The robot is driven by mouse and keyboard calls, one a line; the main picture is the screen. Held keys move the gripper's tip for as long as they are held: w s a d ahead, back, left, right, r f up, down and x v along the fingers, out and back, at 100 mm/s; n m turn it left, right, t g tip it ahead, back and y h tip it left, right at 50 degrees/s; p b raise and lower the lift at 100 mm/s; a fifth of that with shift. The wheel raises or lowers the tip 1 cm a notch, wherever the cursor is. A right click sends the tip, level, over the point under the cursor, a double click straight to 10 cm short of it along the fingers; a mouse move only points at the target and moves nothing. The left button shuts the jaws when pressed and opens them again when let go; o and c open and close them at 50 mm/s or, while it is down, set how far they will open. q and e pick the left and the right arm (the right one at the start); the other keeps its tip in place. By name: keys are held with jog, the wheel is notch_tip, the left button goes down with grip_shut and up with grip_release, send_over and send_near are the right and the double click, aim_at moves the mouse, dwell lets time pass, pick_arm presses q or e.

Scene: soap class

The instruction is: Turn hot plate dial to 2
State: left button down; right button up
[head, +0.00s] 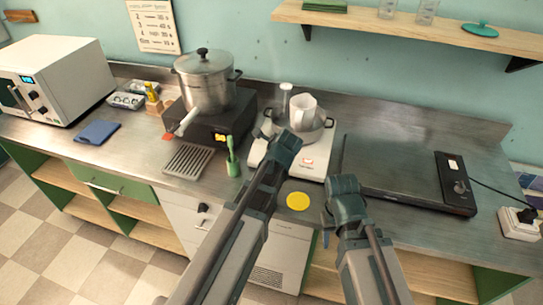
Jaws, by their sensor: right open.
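The hot plate (395,168) is a wide, flat black slab on the right of the steel counter. Its black control panel (450,168) is at its right end and carries a small dial (460,186) and a white label. The dial's setting is too small to read. My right gripper (343,188) is open and empty, by the hot plate's front left corner, well left of the dial. My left gripper (286,148) is in front of the white scale; its fingers are not clear enough to tell whether they are open or shut.
A cord runs from the panel to a white socket block (520,226). A white scale (312,160) holds a bowl and a white jug (303,108). Left stand a pot (205,82) on a black stove and a microwave (55,80). A yellow disc (298,201) lies at the front.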

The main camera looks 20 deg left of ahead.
pick_arm(q)
jog(key=shift+s+m, duration=0.1)
jog(key=shift+m, duration=0.2)
jog(key=shift+c, duration=2.2)
grip_release()
jog(key=p+v, duration=1)
jog(key=v, duration=0.3)
jog(key=shift+s+r, duration=0.2)
jog(key=shift+s, duration=0.15)
jog(key=shift+d, duration=0.1)
